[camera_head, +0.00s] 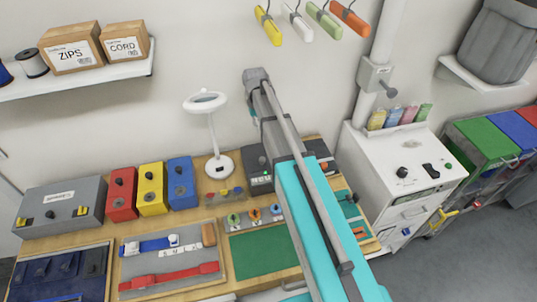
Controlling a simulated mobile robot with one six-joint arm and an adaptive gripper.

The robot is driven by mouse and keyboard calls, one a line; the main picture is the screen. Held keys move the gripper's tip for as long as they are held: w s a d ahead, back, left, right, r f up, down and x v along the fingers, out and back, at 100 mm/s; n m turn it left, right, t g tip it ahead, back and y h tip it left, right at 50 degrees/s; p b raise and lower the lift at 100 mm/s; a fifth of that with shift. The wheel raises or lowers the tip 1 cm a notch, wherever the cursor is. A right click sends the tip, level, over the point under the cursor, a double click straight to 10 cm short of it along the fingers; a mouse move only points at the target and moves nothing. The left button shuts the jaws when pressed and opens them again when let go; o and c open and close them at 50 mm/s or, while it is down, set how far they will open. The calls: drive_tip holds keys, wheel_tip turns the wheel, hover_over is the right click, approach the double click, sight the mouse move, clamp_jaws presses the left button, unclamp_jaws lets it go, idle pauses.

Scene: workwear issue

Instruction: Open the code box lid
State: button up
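A grey case (62,207) with yellow latches and a small label stands shut at the left of the wooden bench. A dark box (258,168) with a small green light sits at the back of the bench, partly behind my arm. I cannot tell from the lettering which of these is the code box. My cyan and grey arm reaches up across the middle of the head view. Its far visible end is a grey joint in front of the wall. I cannot make out gripper fingers.
Red (121,194), yellow (152,188) and blue (182,183) boxes stand beside the case. A strap tray (170,262) and green mat (264,250) lie in front. A white cabinet (400,170) stands right of my arm.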

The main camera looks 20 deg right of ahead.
drive_tip(key=shift+r, duration=0.2)
idle(0.3)
drive_tip(key=shift+w+r+p, duration=0.2)
drive_tip(key=shift+r+p, duration=0.25)
drive_tip(key=shift+p, duration=0.05)
drive_tip(key=shift+w+r+p, duration=0.2)
drive_tip(key=shift+r+p, duration=0.25)
drive_tip(key=shift+p, duration=0.05)
drive_tip(key=shift+w+r+p, duration=0.15)
drive_tip(key=shift+r+p, duration=0.35)
drive_tip(key=shift+w+r+p, duration=0.15)
drive_tip(key=shift+r+p, duration=0.35)
drive_tip(key=shift+w+r+p, duration=0.15)
drive_tip(key=shift+r+p, duration=0.35)
drive_tip(key=shift+w+r+p, duration=0.15)
drive_tip(key=shift+r+p, duration=0.3)
drive_tip(key=shift+r, duration=0.05)
drive_tip(key=shift+r, duration=0.15)
drive_tip(key=shift+w+r+p, duration=0.35)
drive_tip(key=shift+r+p, duration=0.45)
drive_tip(key=shift+p, duration=0.2)
drive_tip(key=shift+o, duration=0.2)
